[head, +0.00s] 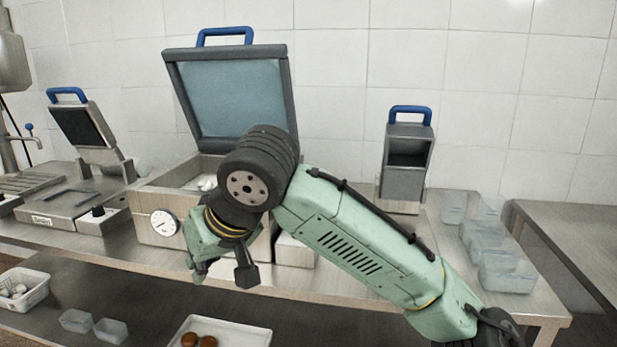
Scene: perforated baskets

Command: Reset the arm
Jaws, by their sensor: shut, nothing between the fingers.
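My arm, pale green with dark joints, reaches in from the lower right and bends down near the middle left. My gripper (246,273) is at its end, in front of the counter's front edge and below the open-lidded machine. Its dark fingers are small and partly hidden by my wrist, but they look shut and empty. It appears clear of the things around it.
An open-lidded steel machine (152,199) with a dial stands behind my arm. A smaller machine (68,207) is at left, a dark blue-handled unit (404,176) at right. Clear containers (506,268) sit at the counter's right end. Below are a white basket (36,290) and a tray with brown items (258,336).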

